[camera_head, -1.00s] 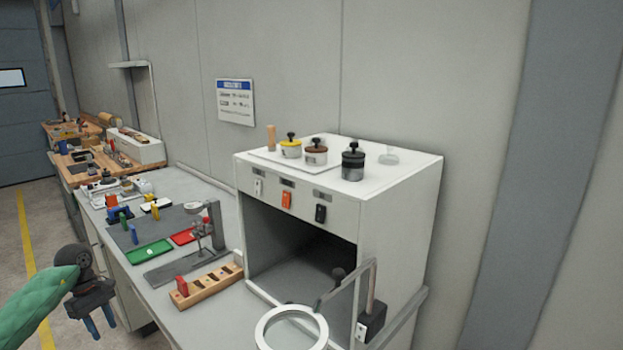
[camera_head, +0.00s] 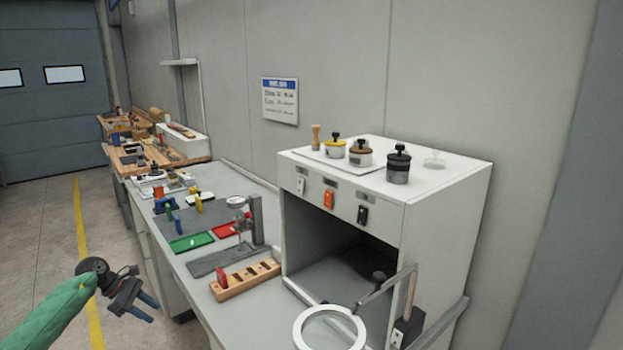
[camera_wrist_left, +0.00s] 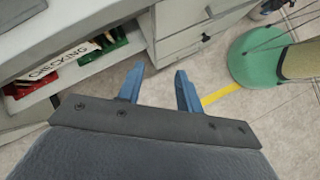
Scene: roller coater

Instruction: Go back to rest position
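My left gripper (camera_head: 146,308) hangs at the lower left of the head view, over the floor beside the workbench, at the end of my green-sleeved arm. Its two blue fingers are apart with nothing between them. In the left wrist view the same open fingers (camera_wrist_left: 160,88) point towards the bench's grey drawer fronts and the floor, touching nothing. My right gripper is not in the head view.
A white cabinet (camera_head: 440,235) with jars on top stands right, behind a ring magnifier (camera_head: 302,330). The floor (camera_head: 40,225) at left is clear.

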